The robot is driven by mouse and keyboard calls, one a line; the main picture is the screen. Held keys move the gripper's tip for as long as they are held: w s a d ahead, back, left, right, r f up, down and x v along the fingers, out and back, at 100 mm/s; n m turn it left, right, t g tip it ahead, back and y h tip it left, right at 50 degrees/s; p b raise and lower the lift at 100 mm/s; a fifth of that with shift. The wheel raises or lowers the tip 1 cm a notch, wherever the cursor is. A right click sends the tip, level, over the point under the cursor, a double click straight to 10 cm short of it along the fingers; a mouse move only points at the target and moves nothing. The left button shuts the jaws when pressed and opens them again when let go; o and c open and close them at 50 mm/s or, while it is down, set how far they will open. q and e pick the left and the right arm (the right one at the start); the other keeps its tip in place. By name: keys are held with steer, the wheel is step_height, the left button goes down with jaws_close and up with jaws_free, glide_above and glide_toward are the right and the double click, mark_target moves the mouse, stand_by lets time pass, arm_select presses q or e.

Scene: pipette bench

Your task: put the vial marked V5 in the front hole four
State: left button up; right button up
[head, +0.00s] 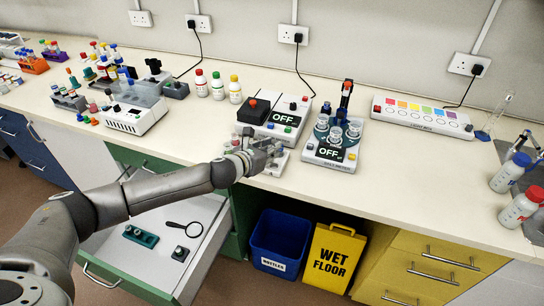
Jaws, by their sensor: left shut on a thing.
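My left gripper (270,150) is at the front edge of the bench, just in front of the black-topped device with an OFF display. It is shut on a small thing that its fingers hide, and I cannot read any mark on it. A small pale grey block (277,166) sits under and beside the fingers; its holes are too small to tell apart. Small coloured caps (236,140) show just behind the gripper. No label V5 can be read anywhere. My right gripper is not in view.
The black-topped device (268,108) and a second OFF device with glass vessels (333,140) stand close by. Further left are a white instrument (136,115) and several capped bottles and racks. An open drawer (150,262) juts out below my arm.

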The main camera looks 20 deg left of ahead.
arm_select(q)
steer(key=shift+w+d+f, duration=0.2)
steer(key=shift+w+f, duration=0.1)
steer(key=shift+f, duration=0.15)
step_height(320, 180, down, 3)
steer(key=shift+d, duration=0.1)
steer(key=shift+f, duration=0.15)
steer(key=shift+f, duration=0.2)
steer(key=o, duration=0.7)
steer(key=shift+r, duration=0.1)
